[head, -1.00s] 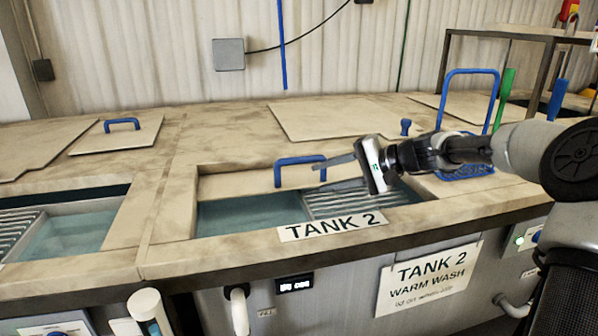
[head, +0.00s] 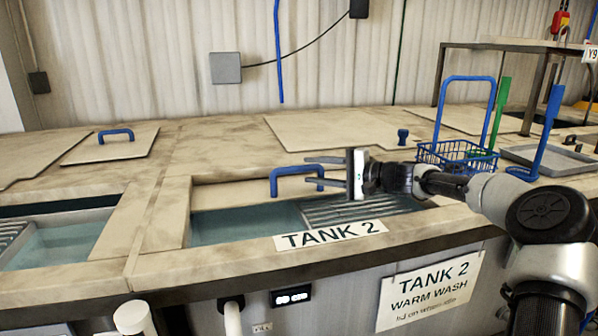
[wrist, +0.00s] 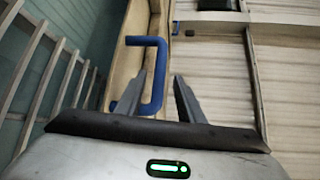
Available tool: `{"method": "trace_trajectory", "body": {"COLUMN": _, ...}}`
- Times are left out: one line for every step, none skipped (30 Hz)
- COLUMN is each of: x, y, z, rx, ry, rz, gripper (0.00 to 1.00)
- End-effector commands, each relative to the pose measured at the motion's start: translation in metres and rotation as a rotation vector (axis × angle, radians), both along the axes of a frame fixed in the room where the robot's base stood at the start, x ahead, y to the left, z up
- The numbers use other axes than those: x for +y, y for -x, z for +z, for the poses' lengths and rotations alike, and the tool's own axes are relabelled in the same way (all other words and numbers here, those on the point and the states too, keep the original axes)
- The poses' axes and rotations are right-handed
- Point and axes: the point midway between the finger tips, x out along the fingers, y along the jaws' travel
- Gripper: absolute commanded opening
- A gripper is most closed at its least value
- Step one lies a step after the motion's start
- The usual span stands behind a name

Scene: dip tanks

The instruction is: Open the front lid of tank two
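The front lid of tank two (head: 235,193) is a pale panel at the back of the tank's front opening, with a blue U-shaped handle (head: 290,170) on it. Water (head: 250,222) and a slatted rack (head: 350,209) show in the opening in front of it. My gripper (head: 315,171) is open at the handle's right end, fingers pointing left. In the wrist view the handle (wrist: 160,75) shows just beyond and partly between the spread fingers (wrist: 165,85); I cannot tell whether they touch it. Nothing is held.
A blue wire basket (head: 458,157) with a tall handle stands right of the tank, near a grey tray (head: 548,158). A blue knob (head: 403,136) is on the lid behind. A TANK 2 label (head: 330,234) lies along the front rim. Another open tank (head: 60,240) is at left.

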Motion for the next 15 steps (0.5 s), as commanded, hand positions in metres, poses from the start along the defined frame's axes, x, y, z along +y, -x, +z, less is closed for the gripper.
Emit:
{"method": "trace_trajectory", "body": {"x": 0.010, "y": -0.006, "z": -0.002, "rx": 0.000, "ry": 0.000, "rz": 0.002, "gripper": 0.35}}
{"method": "trace_trajectory", "body": {"x": 0.014, "y": -0.009, "z": -0.003, "rx": 0.000, "ry": 0.000, "rz": 0.001, "gripper": 0.35}}
{"method": "trace_trajectory", "body": {"x": 0.021, "y": -0.012, "z": -0.004, "rx": 0.001, "ry": 0.000, "rz": 0.002, "gripper": 0.35}}
{"method": "trace_trajectory", "body": {"x": 0.024, "y": -0.015, "z": -0.005, "rx": 0.001, "ry": 0.000, "rz": 0.002, "gripper": 0.35}}
{"method": "trace_trajectory", "body": {"x": 0.027, "y": -0.018, "z": -0.005, "rx": 0.000, "ry": 0.001, "rz": 0.001, "gripper": 0.35}}
{"method": "trace_trajectory", "body": {"x": 0.032, "y": -0.020, "z": -0.006, "rx": 0.000, "ry": 0.001, "rz": 0.001, "gripper": 0.35}}
{"method": "trace_trajectory", "body": {"x": 0.034, "y": -0.022, "z": -0.006, "rx": 0.001, "ry": 0.001, "rz": 0.000, "gripper": 0.35}}
{"method": "trace_trajectory", "body": {"x": 0.036, "y": -0.024, "z": -0.007, "rx": 0.001, "ry": 0.001, "rz": 0.000, "gripper": 0.35}}
{"method": "trace_trajectory", "body": {"x": 0.039, "y": -0.026, "z": -0.007, "rx": 0.000, "ry": 0.001, "rz": 0.000, "gripper": 0.35}}
{"method": "trace_trajectory", "body": {"x": 0.041, "y": -0.027, "z": -0.007, "rx": 0.000, "ry": 0.001, "rz": 0.000, "gripper": 0.35}}
{"method": "trace_trajectory", "body": {"x": 0.042, "y": -0.027, "z": -0.007, "rx": 0.000, "ry": 0.001, "rz": 0.000, "gripper": 0.35}}
{"method": "trace_trajectory", "body": {"x": 0.043, "y": -0.028, "z": -0.007, "rx": 0.001, "ry": 0.001, "rz": -0.001, "gripper": 0.35}}
{"method": "trace_trajectory", "body": {"x": 0.043, "y": -0.029, "z": -0.007, "rx": 0.001, "ry": 0.001, "rz": -0.001, "gripper": 0.35}}
{"method": "trace_trajectory", "body": {"x": 0.044, "y": -0.029, "z": -0.008, "rx": 0.001, "ry": 0.001, "rz": -0.001, "gripper": 0.35}}
{"method": "trace_trajectory", "body": {"x": 0.044, "y": -0.029, "z": -0.008, "rx": 0.001, "ry": 0.001, "rz": -0.001, "gripper": 0.35}}
